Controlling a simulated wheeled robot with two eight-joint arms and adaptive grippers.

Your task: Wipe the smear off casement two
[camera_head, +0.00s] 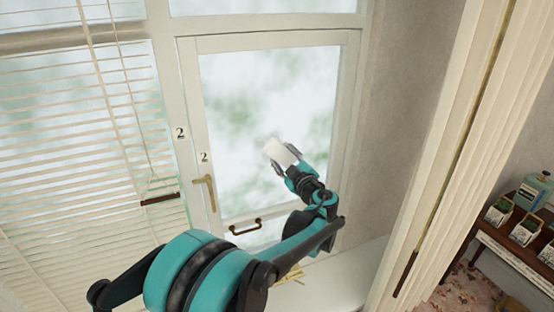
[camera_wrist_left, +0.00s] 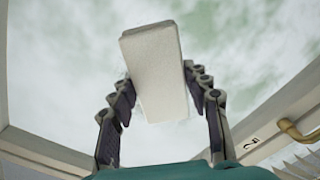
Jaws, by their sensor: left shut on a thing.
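Casement two (camera_head: 196,110) is a cream-framed window at the centre of the head view, marked with a "2" (camera_head: 204,157). It looks shut. My left gripper (camera_head: 281,157) is shut on a white block (camera_head: 279,151), which also shows between the fingers in the left wrist view (camera_wrist_left: 155,75). The block is in front of the lower middle of the pane; I cannot tell whether it touches the glass. A faint greyish patch (camera_head: 267,137) shows just above the block, perhaps the smear. The block hides part of the pane. My right gripper is not in view.
A brass handle (camera_head: 206,192) is on the casement's left side and a dark bar handle (camera_head: 245,227) is at its bottom. Slatted blinds (camera_head: 75,150) hang at left. A pale curtain (camera_head: 445,140) and a table (camera_head: 505,250) with small boxes stand at right.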

